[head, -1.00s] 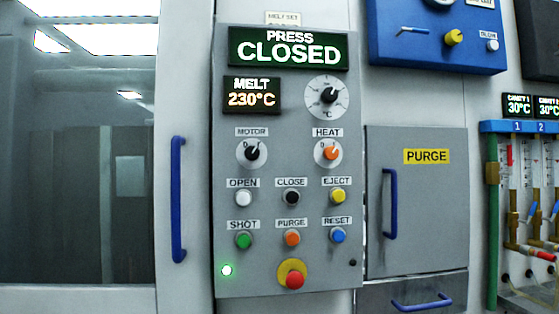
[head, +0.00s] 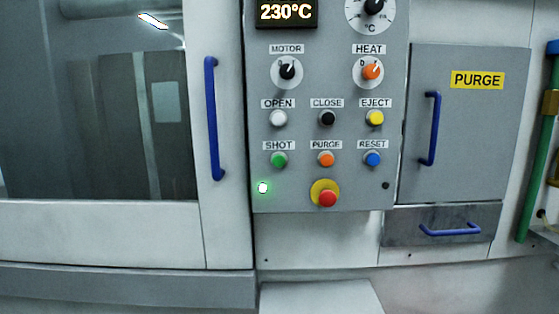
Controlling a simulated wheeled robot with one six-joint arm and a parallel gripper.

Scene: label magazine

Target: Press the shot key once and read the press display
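The shot key is a green round button (head: 279,160) under the SHOT label, in the lower left of the grey control panel (head: 345,195). Nothing touches it. The press display is out of view above the top edge. Only the lower part of the melt display (head: 286,12) shows, reading 230°C. My gripper is not in view.
Orange purge (head: 326,160) and blue reset (head: 373,160) buttons sit right of the shot key. A red stop knob (head: 327,198) is below. Blue handles mark the windowed door (head: 212,118) and purge door (head: 430,128). A pale ledge (head: 320,297) is underneath.

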